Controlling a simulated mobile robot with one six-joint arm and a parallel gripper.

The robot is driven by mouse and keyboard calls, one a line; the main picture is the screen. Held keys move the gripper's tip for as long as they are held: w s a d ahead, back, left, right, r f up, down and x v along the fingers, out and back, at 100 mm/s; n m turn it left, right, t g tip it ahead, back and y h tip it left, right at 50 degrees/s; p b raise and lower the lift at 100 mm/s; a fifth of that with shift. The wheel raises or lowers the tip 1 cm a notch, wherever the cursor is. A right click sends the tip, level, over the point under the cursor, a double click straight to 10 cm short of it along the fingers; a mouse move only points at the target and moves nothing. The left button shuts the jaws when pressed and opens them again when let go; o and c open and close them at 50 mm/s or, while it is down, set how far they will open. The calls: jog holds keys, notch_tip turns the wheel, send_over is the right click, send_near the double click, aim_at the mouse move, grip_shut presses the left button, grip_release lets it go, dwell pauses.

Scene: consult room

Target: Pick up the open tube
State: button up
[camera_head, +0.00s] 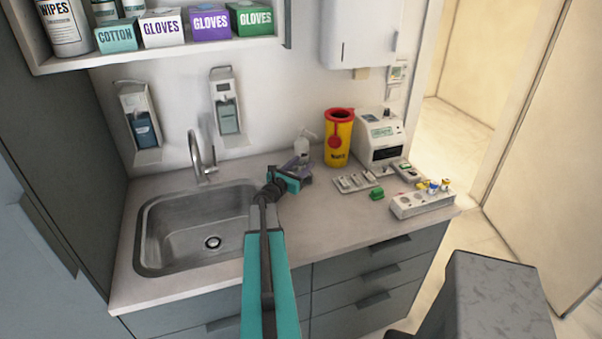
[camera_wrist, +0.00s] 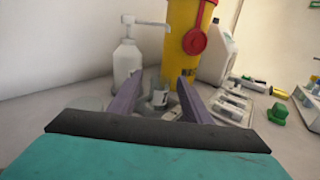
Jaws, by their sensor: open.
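My gripper (camera_head: 298,168) is open, low over the counter between the sink and the yellow bin. In the wrist view its two purple fingers (camera_wrist: 160,86) stand apart. A small whitish upright piece (camera_wrist: 159,98) shows between them and may be the open tube; it is too small to be sure. It appears beyond or between the fingertips, and I cannot tell whether they touch it. In the head view my gripper hides this spot. A grey tray (camera_head: 355,182) with small pieces in it lies to the right of my gripper, also in the wrist view (camera_wrist: 231,107).
A white pump bottle (camera_wrist: 128,62) and the yellow sharps bin (camera_head: 339,140) stand close behind my gripper. A white device (camera_head: 380,140), a green piece (camera_head: 377,194) and a white rack (camera_head: 422,201) are further right. The sink (camera_head: 160,232) is left. The front counter is clear.

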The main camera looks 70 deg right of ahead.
jog(key=shift+c, duration=0.4)
jog(key=c, duration=1)
jog(key=shift+r, duration=0.2)
jog(key=shift+r+b, duration=1.65)
jog(key=shift+r, duration=3.2)
